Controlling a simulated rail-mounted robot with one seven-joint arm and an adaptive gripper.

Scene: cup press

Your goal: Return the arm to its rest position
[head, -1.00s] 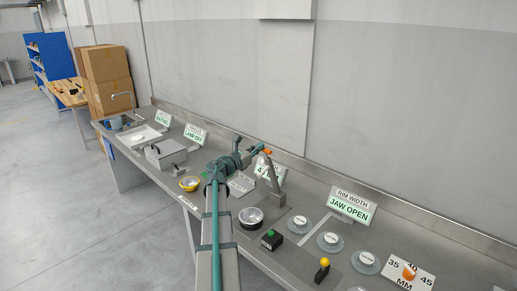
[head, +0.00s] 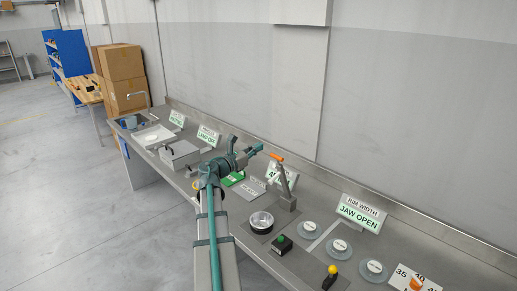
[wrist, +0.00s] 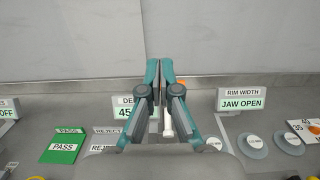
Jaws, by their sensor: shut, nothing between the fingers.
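My gripper (head: 258,149) is at the end of my raised arm, above the bench. In the wrist view its two teal fingers (wrist: 160,62) are together with nothing between them. In the head view the press post with its orange-tipped lever (head: 286,184) stands just right of the gripper. In the wrist view the lever shows partly behind the fingers; whether they touch is unclear, but they do not hold it. A black cup with a silvery inside (head: 261,222) sits on a dark plate in front of the post.
A green PASS pad (wrist: 62,149) lies left of the gripper. A grey box (head: 180,155) stands farther left. The floor at left is clear.

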